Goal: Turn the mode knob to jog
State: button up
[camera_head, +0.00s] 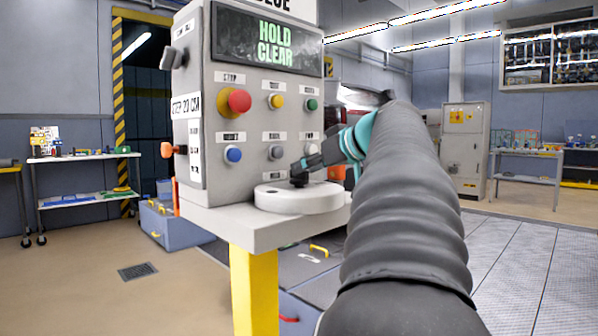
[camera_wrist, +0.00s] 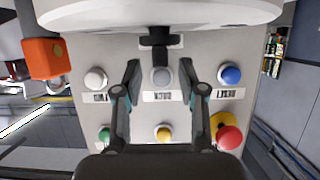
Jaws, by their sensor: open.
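The grey control box (camera_head: 250,112) shows in the head view with a screen reading "HOLD CLEAR". A grey round knob (camera_head: 276,152) sits in the middle of its lower row, between a blue button and a white one. In the wrist view the grey knob (camera_wrist: 161,77) appears between the fingertips of my gripper (camera_wrist: 161,68); its label is too blurred to read, so I cannot confirm it is the mode knob. My gripper (camera_head: 305,163) is open, facing the panel; no contact with the knob shows. A black T-shaped piece (camera_wrist: 160,38) shows beside the knob, by the pale disc.
A pale round disc (camera_head: 298,197) juts out below the panel. A red mushroom button (camera_head: 235,101) is at the panel's upper left. An orange part (camera_wrist: 45,58) and a black knob (camera_head: 168,58) stick out from the box. Open floor (camera_head: 90,270) lies left.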

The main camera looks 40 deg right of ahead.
jog(key=shift+x, duration=1.65)
grip_shut()
